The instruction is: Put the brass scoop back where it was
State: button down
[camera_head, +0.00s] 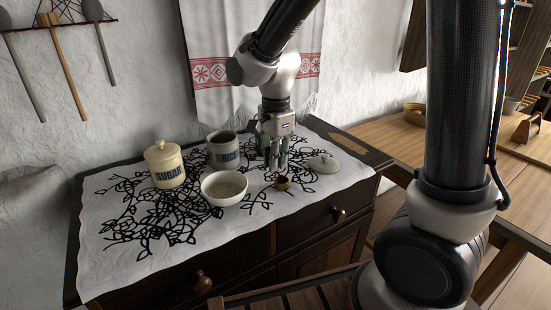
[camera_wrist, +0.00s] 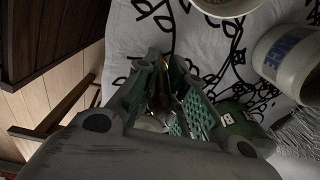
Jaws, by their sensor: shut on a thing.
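The brass scoop (camera_head: 282,183) is held low over the cloth on the cabinet, between the fingertips of my gripper (camera_head: 277,168). My gripper points down and is shut on it. In the wrist view the scoop (camera_wrist: 163,88) shows as a dark brownish shape between the green-padded fingers of my gripper (camera_wrist: 168,62). The fingers hide part of it. I cannot tell whether the scoop touches the cloth. A white bowl (camera_head: 224,188) with pale grainy contents stands left of the scoop. A pale lid (camera_head: 323,163) lies to its right.
A cream SUGAR jar (camera_head: 165,165) with its lid on stands at the left. An open grey labelled jar (camera_head: 223,150) stands behind the bowl. A small green labelled container (camera_wrist: 238,120) is close beside my gripper. The cloth's front (camera_head: 150,262) is clear.

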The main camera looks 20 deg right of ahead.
jog(key=c, duration=1.5)
grip_release()
jog(key=shift+f, duration=0.1)
notch_tip(320, 180, up, 11)
jog(key=shift+r, duration=0.2)
jog(key=shift+s+d+r, duration=0.1)
jog(key=shift+r, duration=0.4)
jog(key=s+d+r+n+t, duration=0.1)
jog(key=s+d+n+t, duration=0.3)
jog(key=s+d+n, duration=1)
jog(key=s+d, duration=0.2)
jog(key=d, duration=0.3)
jog(key=shift+s+n, duration=0.3)
jog(key=shift+s, duration=0.05)
jog(key=shift+d, duration=0.1)
